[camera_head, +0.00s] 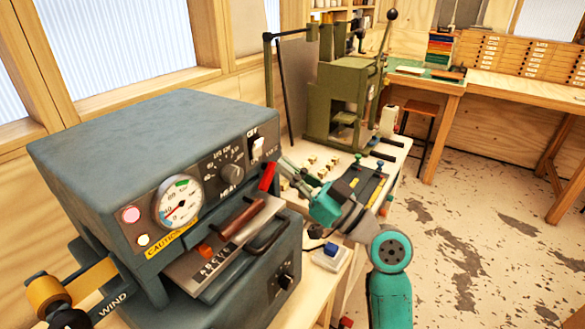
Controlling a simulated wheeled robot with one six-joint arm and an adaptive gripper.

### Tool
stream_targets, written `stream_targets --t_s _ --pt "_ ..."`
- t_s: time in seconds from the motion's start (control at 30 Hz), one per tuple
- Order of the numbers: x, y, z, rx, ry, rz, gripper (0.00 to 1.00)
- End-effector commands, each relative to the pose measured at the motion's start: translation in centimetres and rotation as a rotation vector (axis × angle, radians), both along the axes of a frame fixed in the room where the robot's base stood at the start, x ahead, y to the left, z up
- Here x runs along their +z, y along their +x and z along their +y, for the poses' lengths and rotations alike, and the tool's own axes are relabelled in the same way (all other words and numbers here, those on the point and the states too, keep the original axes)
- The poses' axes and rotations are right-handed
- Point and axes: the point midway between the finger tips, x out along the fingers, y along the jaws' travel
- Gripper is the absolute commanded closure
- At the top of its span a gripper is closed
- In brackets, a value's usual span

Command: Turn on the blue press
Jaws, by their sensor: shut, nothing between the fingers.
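The blue press (130,130) is a large blue-grey machine at the left. Its front panel has a round gauge (180,203), a dark dial (232,174) and a pale rocker switch (257,149) at the upper right. The word above the switch seems to read OFF. My gripper (284,171) is just right of the panel, its slim fingers pointing up and left toward the switch side. It is shut and holds nothing visible. Its tips look close to the press edge; whether they touch is unclear.
A red piece (267,177) sits at the panel's right edge, by the gripper tips. A tray with a brown roller (245,220) and a dark handle juts out below the panel. A green lever press (343,105) stands behind on the bench, with several small blocks before it. Floor is clear at right.

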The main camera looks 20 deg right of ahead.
Motion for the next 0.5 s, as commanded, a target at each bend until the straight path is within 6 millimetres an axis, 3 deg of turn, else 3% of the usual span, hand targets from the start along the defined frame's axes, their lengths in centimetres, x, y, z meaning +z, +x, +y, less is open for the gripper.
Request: stream_targets --t_s 0.5 --pt "-5.1 -4.0 -3.1 -0.003 0.002 0.005 1.0"
